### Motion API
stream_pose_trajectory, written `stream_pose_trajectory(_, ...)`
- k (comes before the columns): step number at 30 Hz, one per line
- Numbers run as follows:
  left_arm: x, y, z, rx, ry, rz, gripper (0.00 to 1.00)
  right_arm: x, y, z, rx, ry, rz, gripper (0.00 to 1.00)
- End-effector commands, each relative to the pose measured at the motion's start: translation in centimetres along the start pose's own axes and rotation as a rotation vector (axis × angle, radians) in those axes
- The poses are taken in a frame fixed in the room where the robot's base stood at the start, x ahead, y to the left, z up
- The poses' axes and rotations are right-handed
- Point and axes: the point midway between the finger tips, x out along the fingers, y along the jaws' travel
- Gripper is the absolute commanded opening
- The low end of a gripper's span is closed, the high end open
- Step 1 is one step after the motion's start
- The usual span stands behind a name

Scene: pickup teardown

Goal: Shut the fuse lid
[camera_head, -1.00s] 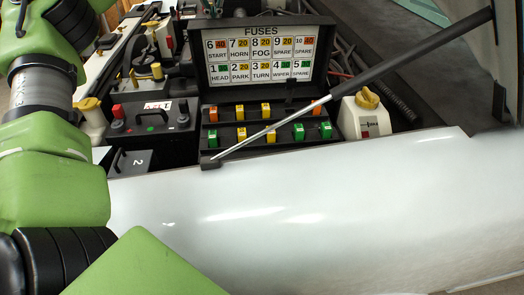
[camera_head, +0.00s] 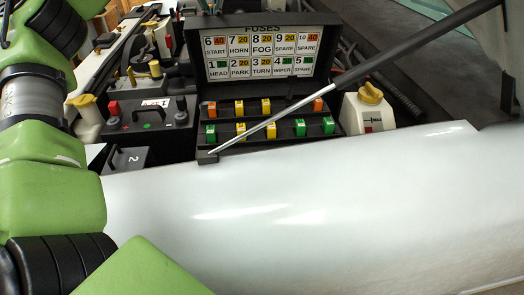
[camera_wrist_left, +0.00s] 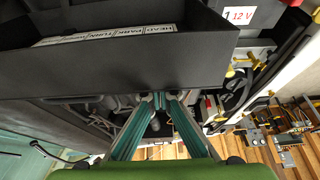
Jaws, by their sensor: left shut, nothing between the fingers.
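The fuse lid (camera_head: 219,61) stands open behind the fuse box in the head view, its inner face showing a white fuse chart (camera_head: 262,54). Its top rim cuts across the word FUSES. The fuse box (camera_head: 203,112) holds several coloured fuses. In the left wrist view the dark lid (camera_wrist_left: 100,66) fills the upper left, with a strip of its chart upside down above the rim. My left gripper (camera_wrist_left: 159,98) is shut and empty, its tips just below the lid's edge; I cannot tell whether they touch. My right gripper is out of view.
A prop rod (camera_head: 278,113) slants across in front of the fuse box. A white panel (camera_head: 300,210) fills the foreground. A black battery (camera_head: 150,130) stands left of the fuse box, and a white reservoir with a yellow cap (camera_head: 370,95) right of it.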

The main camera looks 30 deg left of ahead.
Motion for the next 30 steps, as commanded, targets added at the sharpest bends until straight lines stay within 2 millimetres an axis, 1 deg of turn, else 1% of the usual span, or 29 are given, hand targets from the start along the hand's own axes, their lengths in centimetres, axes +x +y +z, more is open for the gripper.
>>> stream_pose_trajectory(1,0.1,0.0,0.5,0.001,0.001,0.002,0.00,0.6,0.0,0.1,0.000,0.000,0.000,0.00)
stream_pose_trajectory(7,-0.3,0.0,2.0,0.000,0.002,0.001,0.00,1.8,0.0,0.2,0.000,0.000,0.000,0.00)
stream_pose_trajectory(30,-2.3,0.0,7.9,0.001,0.003,0.002,0.00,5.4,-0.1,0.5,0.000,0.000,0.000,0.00)
